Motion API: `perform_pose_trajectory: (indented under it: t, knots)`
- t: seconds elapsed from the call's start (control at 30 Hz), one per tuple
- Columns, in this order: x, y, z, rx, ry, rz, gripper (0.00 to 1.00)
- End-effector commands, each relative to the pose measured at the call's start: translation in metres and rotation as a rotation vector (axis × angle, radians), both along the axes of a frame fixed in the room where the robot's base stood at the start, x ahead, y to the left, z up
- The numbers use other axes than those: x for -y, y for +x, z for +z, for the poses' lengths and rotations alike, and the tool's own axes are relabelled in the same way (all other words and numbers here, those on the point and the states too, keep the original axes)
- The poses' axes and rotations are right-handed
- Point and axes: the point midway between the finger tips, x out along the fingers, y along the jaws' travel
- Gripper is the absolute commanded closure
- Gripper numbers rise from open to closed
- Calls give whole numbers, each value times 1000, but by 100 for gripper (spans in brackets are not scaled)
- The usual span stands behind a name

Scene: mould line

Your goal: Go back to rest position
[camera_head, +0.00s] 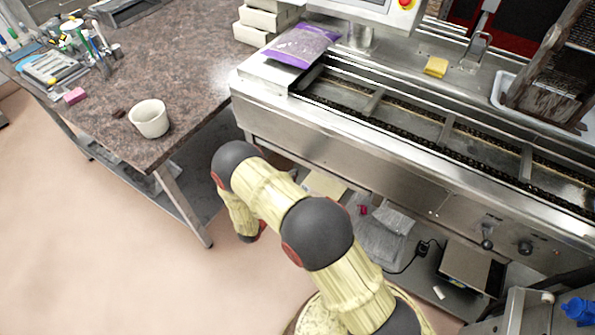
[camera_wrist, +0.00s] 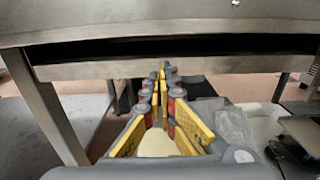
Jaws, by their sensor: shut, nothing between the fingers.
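My gripper (camera_wrist: 163,72) shows in the wrist view with its yellow and grey fingers brought together at the tips and nothing between them. It points toward the underside of the steel mould line, below a long metal edge (camera_wrist: 180,67). In the head view my arm is folded beside the steel line, and the gripper itself is hidden behind the arm.
The steel mould line (camera_head: 340,125) stands close to my arm. A stone-topped table (camera_head: 180,60) at the left carries a white mug (camera_head: 149,118). A purple bag (camera_head: 302,45) lies on the line's left end. The floor (camera_head: 90,240) at lower left is clear.

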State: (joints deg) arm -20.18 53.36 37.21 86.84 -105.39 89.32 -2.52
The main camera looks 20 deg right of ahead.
Motion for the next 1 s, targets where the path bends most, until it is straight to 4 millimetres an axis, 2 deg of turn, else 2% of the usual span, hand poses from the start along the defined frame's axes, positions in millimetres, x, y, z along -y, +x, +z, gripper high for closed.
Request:
perform_pose_trajectory:
  t: [0.03,0.2,0.4,0.6,0.9,1.0]
  knots:
    - [-12,-8,2,-3,-1,6,100]
    - [-42,-29,2,-2,0,5,100]
    - [-65,-47,1,-2,-2,3,100]
    - [-74,-54,0,-2,-2,1,100]
    - [-74,-55,-5,-12,13,-2,100]
    - [-64,-71,-16,-40,44,-59,100]
